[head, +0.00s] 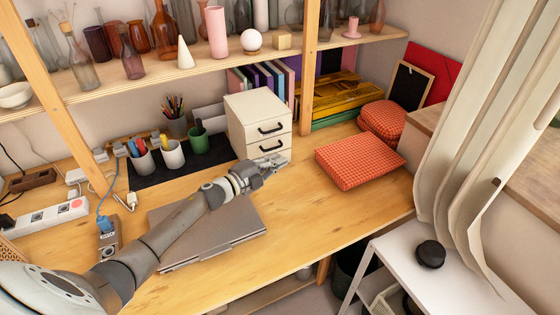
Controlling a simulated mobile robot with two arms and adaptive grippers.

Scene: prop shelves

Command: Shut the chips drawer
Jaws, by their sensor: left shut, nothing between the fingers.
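A small cream drawer unit (256,103) stands on the wooden desk, with two stacked drawers and black handles. The upper drawer (247,134) looks flush with the unit. The lower drawer (248,151) is partly hidden behind my left gripper (281,160), and I cannot tell whether it is fully closed. No chips or label shows, so I cannot tell which drawer is the chips drawer. My left gripper is shut and empty, close in front of the lower drawer; whether it touches cannot be told. My right gripper is not in view.
A closed grey laptop (235,232) lies under my left arm. Cups of pens (172,154) stand left of the unit. Red checked cushions (355,162) lie to its right. Bare desk lies in front of the cushions. A shelf (215,60) of glassware runs above.

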